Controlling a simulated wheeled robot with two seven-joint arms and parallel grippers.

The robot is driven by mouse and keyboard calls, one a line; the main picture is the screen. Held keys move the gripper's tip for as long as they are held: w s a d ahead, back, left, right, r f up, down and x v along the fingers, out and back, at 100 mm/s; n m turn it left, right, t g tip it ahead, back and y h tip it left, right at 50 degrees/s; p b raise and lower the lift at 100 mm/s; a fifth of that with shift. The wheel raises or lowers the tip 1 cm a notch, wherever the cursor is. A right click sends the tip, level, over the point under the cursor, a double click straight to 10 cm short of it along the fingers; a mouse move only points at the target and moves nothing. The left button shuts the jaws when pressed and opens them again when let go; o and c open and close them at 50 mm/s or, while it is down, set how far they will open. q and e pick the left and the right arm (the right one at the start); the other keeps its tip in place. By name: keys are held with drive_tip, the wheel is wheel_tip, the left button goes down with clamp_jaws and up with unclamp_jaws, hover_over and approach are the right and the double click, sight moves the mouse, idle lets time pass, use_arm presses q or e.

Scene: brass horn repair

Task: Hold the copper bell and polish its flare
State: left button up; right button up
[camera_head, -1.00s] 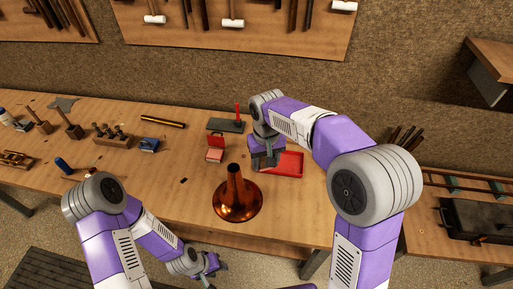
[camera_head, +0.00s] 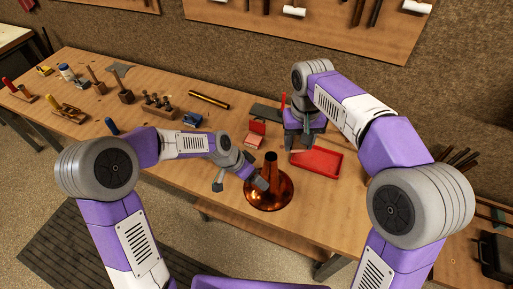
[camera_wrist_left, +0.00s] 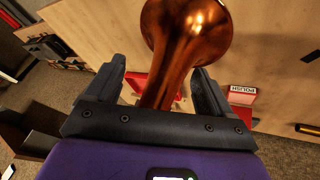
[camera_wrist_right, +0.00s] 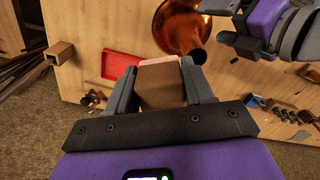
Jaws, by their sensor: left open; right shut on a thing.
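The copper bell (camera_head: 283,198) stands flare-down on the bench, its narrow neck pointing up. My left gripper (camera_head: 262,183) is open at the neck. In the left wrist view the bell's neck (camera_wrist_left: 170,75) passes between the spread fingers, and contact cannot be told. My right gripper (camera_head: 298,143) is beyond the bell, beside the red tray. In the right wrist view it is shut on a brown block (camera_wrist_right: 163,88) with a pinkish edge, and the bell (camera_wrist_right: 178,30) lies past it, apart.
The red tray (camera_head: 318,163) lies right of the bell. A red polish box (camera_head: 256,128) stands behind it, also seen in the left wrist view (camera_wrist_left: 243,92). A blue tool (camera_head: 192,119), a brass tube (camera_head: 209,99) and wooden tool blocks (camera_head: 158,104) stand at the left. Bench in front is clear.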

sight(273, 163)
use_arm(q)
drive_tip(key=w+r+m+t, duration=0.1)
drive_tip(key=w+r+m, duration=0.25)
drive_tip(key=r, duration=0.65)
drive_tip(key=shift+m, duration=0.25)
drive_tip(key=x, duration=1.1)
drive_tip(key=shift+d+f, duration=0.15)
drive_tip(key=shift+d, duration=0.25)
drive_tip(key=c, duration=1.4)
